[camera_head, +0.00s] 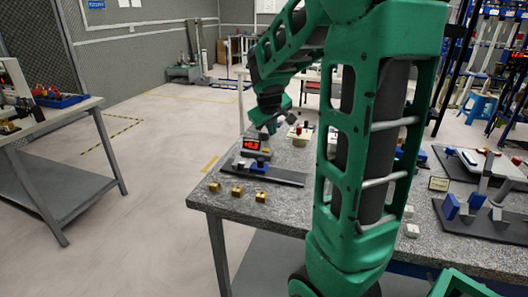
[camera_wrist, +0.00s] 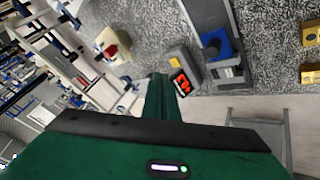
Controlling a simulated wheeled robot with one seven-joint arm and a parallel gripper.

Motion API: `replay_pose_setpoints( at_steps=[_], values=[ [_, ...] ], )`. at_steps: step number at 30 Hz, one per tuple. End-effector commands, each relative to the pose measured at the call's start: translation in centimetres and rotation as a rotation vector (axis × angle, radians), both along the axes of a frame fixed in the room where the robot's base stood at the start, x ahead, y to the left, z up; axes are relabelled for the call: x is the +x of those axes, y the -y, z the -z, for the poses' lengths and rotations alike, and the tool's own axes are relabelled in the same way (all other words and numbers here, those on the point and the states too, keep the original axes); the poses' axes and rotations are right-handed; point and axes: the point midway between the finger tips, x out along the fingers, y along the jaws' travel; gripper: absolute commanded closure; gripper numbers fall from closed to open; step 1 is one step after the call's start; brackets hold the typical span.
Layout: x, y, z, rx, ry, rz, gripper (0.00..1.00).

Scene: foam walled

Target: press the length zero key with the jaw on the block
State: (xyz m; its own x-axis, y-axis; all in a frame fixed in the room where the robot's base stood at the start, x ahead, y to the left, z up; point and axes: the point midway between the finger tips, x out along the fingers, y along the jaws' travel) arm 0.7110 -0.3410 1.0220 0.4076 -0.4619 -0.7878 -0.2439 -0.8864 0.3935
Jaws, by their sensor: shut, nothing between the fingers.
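A grey readout unit (camera_head: 252,146) with lit red digits stands on the speckled table, left of my arm. In the wrist view the unit (camera_wrist: 187,62) shows its red display and a yellow key (camera_wrist: 175,63) on its grey housing. Beside it is a dark measuring base (camera_head: 275,174) with a blue jaw part (camera_head: 259,168); the blue part (camera_wrist: 221,44) also shows in the wrist view. Whether the jaw touches a block cannot be told. My gripper (camera_wrist: 158,78) is shut and empty, close by the readout in the picture. In the head view it is small and partly unclear.
Several brass blocks (camera_head: 237,191) lie near the table's front left edge. A cream box with a red knob (camera_wrist: 112,45) stands beyond the readout. Another fixture with blue parts (camera_head: 450,206) stands at right. A side table (camera_head: 60,160) is at left, across free floor.

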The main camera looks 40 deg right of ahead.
Motion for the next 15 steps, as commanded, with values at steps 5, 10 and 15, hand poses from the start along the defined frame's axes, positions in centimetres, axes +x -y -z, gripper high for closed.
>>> replay_pose_setpoints(
  at_steps=[5, 10, 15],
  values=[
    [4.5, 1.8, -0.8, -0.114, 0.034, -0.063, 1.00],
    [5.6, 2.2, -1.2, -0.146, 0.044, -0.081, 1.00],
    [5.5, 2.2, -1.2, -0.145, 0.044, -0.080, 1.00]
  ],
)
